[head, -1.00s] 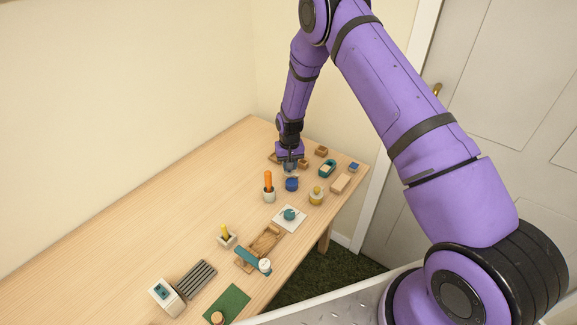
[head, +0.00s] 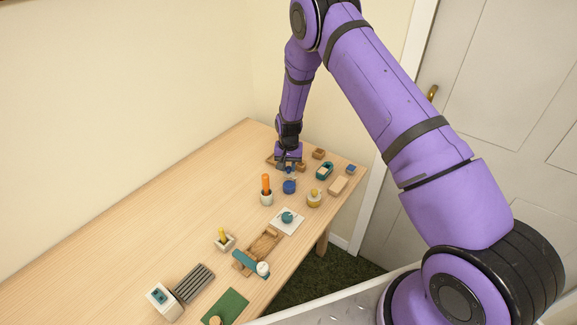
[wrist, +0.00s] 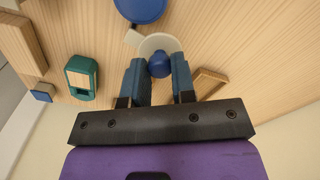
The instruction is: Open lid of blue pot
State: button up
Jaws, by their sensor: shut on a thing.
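The blue pot (head: 289,187) stands on the table just in front of my gripper (head: 290,172). Its round blue top also shows at the upper edge of the wrist view (wrist: 140,9). In the wrist view, my gripper (wrist: 159,72) has its two fingers shut on a blue knob (wrist: 159,65). A pale round disc (wrist: 158,44) shows around the knob, beside the pot. The knob and disc look like a lid; I cannot tell whether the disc touches the table.
A white cup with an orange handle (head: 266,190) is in front on the left.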

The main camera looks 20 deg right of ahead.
jog(key=o, duration=0.9)
jog(key=shift+r, duration=0.1)
notch_tip(320, 180, up, 11)
jog(key=shift+f, duration=0.2)
notch_tip(320, 180, up, 18)
jog(key=f+n+t, duration=0.1)
send_over(289, 167)
jog(key=s+d, duration=0.1)
jog(key=s, duration=0.4)
jog(key=s+d+r+n+t, duration=0.1)
jog(key=s+d+r, duration=0.1)
jog(key=s+r, duration=0.9)
jog(key=s+r+n+t, duration=0.1)
jog(key=s+r, duration=0.2)
jog(key=s, duration=0.6)
jog(key=s+d+r+t, duration=0.1)
jog(key=s+r, duration=0.3)
jog(key=s, duration=0.5)
jog(key=s+d+r+n+t, duration=0.1)
jog(key=s+r, duration=0.3)
jog(key=s, duration=0.5)
jog(key=shift+d+r+n, duration=0.15)
jog(key=shift+d+n, duration=0.1)
jog(key=shift+n, duration=0.05)
